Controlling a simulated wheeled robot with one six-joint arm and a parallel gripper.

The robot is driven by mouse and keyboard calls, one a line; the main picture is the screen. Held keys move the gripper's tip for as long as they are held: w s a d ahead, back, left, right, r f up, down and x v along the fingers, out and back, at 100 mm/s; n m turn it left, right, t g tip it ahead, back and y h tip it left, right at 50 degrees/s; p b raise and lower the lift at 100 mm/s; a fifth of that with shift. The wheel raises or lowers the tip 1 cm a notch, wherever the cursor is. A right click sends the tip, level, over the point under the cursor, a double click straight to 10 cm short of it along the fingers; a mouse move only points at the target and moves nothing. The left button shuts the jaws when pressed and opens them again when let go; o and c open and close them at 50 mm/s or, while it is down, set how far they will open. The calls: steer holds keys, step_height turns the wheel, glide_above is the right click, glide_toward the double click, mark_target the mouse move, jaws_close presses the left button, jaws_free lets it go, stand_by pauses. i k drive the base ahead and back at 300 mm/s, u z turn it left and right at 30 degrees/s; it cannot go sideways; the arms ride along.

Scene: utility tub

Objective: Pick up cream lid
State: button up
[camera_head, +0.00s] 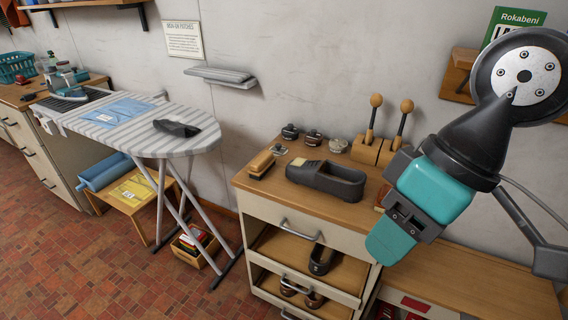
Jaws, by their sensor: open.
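My gripper (393,232), teal and dark grey, hangs at the right in front of the shoe cabinet's right side. It is seen side-on, open, with nothing visible in it. Small round tins stand at the back of the cabinet top: a dark one (290,132), a reddish one (312,137) and a grey one (338,145). Two small flat pieces, one (279,150) near the brush and one (298,162) near the shoe, lie in front of them. I cannot tell which of these is the cream lid. All are left of my gripper and apart from it.
A wooden block (372,150) holds upright handled tools. The cabinet's lower trays hold shoes. An ironing board (150,140) stands left; a low wooden bench (485,285) is at lower right.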

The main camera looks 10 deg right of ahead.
mark_target(279, 150)
steer(key=k, duration=0.7)
steer(key=u, duration=1.05)
steer(key=i, duration=2)
steer(key=z, duration=1.2)
steer(key=i, duration=0.35)
steer(key=z, duration=0.35)
